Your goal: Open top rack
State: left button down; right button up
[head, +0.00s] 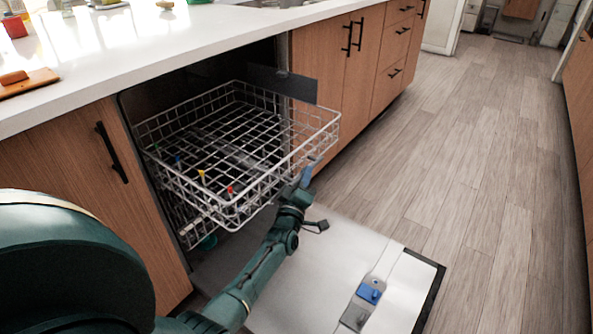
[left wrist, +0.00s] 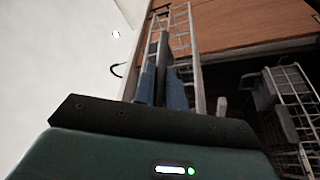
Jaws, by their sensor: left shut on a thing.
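The top rack (head: 240,209) is a white wire basket standing partly out of the dishwasher, above its lowered door (head: 300,290). My left gripper (head: 306,176) is at the rack's front right edge, shut on the wire there. In the left wrist view, the two blue-grey fingers of the left gripper (left wrist: 162,88) close on the rack's wire side (left wrist: 184,40). The rack looks empty apart from small coloured clips on its tines. My right gripper is not in view.
A blue and grey dispenser (head: 369,293) is set in the open door. Wood cabinets (head: 325,60) flank the dishwasher under a white counter (head: 160,40). A lower rack (left wrist: 298,100) shows in the left wrist view. The wooden floor (head: 470,150) at right is clear.

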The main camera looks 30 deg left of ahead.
pick_arm(q)
jog(key=shift+d+f, duration=0.1)
jog(key=shift+d, duration=0.05)
jog(key=c, duration=1.5)
grip_release()
jog(key=shift+o, duration=0.2)
jog(key=shift+s, duration=0.1)
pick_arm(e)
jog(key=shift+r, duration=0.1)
pick_arm(q)
jog(key=p+v, duration=0.3)
jog(key=v, duration=0.4)
jog(key=shift+s, duration=0.2)
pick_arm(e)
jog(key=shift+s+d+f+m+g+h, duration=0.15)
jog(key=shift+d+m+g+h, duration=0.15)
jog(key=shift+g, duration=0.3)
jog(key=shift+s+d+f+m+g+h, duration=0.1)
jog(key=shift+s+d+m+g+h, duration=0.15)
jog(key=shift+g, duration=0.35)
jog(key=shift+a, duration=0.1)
